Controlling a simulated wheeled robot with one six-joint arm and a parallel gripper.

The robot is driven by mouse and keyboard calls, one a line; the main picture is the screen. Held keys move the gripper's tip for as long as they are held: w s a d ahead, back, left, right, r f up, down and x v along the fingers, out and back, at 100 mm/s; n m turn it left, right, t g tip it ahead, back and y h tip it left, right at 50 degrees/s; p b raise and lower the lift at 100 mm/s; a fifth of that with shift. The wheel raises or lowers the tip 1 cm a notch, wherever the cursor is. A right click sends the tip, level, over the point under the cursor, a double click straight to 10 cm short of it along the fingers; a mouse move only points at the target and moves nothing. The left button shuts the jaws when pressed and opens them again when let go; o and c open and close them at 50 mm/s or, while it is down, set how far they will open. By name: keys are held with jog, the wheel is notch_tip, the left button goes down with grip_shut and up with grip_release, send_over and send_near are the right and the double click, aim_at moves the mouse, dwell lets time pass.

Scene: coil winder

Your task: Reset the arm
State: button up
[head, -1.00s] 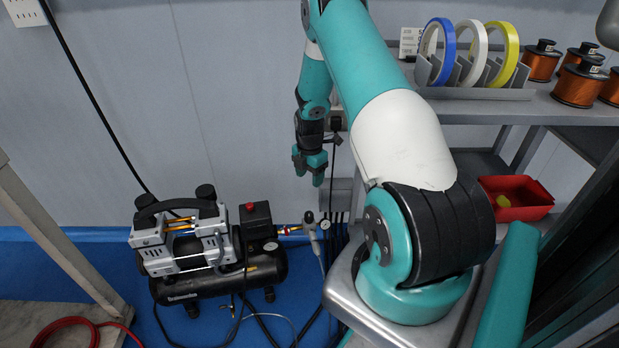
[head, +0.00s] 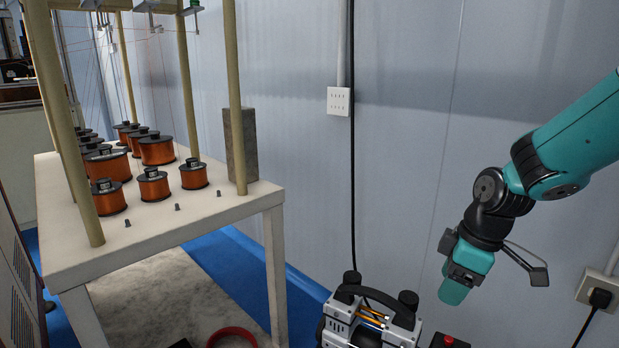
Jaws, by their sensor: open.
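My gripper (head: 455,283) hangs at the right of the head view, pointing down and a little left. My teal arm comes in from the right edge, bent at a black wrist joint. The fingers are open, with nothing seen between them. The gripper is apart from everything, in front of the pale wall and above and right of the air compressor.
The air compressor (head: 372,318) stands below, cut off by the frame's bottom edge. A white table (head: 235,203) at left carries several copper wire spools (head: 157,150) between tan posts (head: 234,95). A wall socket (head: 339,101) and black cable (head: 352,180) are mid-frame. A red hose (head: 232,335) lies below.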

jog(key=s+a+r+m+y, duration=0.1)
jog(key=s+a+r, duration=0.2)
jog(key=s+a, duration=0.3)
jog(key=s+a+r+m+g, duration=0.1)
jog(key=s+a+r+m, duration=0.15)
jog(key=s, duration=0.45)
jog(key=s+a+r+m+y, duration=0.1)
jog(key=s+a+r, duration=0.3)
jog(key=s+a, duration=0.25)
notch_tip(320, 180, up, 23)
jog(key=d+p, duration=0.1)
jog(key=p, duration=2.2)
jog(key=shift+s+p, duration=0.15)
jog(key=shift+p, duration=0.15)
